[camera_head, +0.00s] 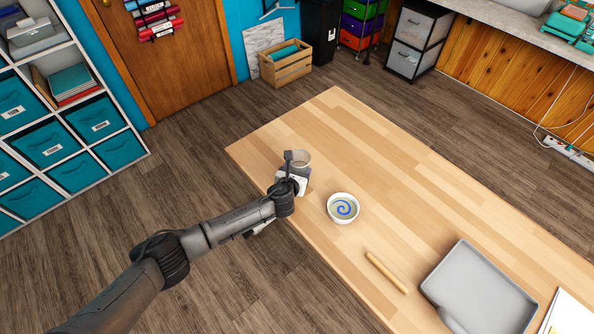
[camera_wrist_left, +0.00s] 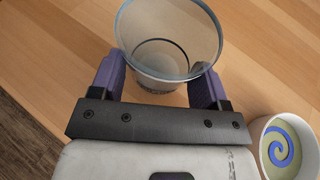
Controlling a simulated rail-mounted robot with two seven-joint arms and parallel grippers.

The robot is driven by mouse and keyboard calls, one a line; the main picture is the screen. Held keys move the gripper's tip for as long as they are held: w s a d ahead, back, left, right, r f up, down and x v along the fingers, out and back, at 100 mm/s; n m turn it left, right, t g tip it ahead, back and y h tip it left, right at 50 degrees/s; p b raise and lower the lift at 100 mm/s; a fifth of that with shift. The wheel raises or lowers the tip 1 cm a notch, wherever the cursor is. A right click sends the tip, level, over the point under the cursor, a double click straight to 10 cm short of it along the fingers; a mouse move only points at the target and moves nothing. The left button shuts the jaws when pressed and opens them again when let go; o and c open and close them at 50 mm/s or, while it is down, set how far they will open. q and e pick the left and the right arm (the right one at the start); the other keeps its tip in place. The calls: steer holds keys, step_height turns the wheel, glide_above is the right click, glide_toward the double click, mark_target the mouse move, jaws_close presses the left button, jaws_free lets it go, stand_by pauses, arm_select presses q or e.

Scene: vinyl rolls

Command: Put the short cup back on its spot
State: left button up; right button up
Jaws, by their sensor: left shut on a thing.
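The short cup (camera_head: 301,158), pale grey with a clear-looking wall, is at the left part of the wooden table. It also shows in the left wrist view (camera_wrist_left: 168,42), upright with its open mouth toward the camera. My left gripper (camera_head: 294,171) is shut on the cup, with a purple finger pad on each side of it in the left wrist view (camera_wrist_left: 158,86). I cannot tell whether the cup's base touches the table. No marked spot for it shows. My right gripper is not in view.
A white bowl (camera_head: 343,208) with a blue spiral stands close to the right of my left gripper. A wooden stick (camera_head: 386,272) and a grey tray (camera_head: 478,288) lie farther right on the table (camera_head: 400,180). The table's far middle is clear.

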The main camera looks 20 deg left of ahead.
arm_select(q)
steer(key=shift+f, duration=0.15)
steer(key=shift+f+b, duration=0.35)
steer(key=shift+f, duration=0.15)
steer(key=shift+f, duration=0.15)
stand_by(0.4)
steer(key=o, duration=1)
steer(key=shift+o, duration=0.2)
steer(key=shift+s, duration=0.1)
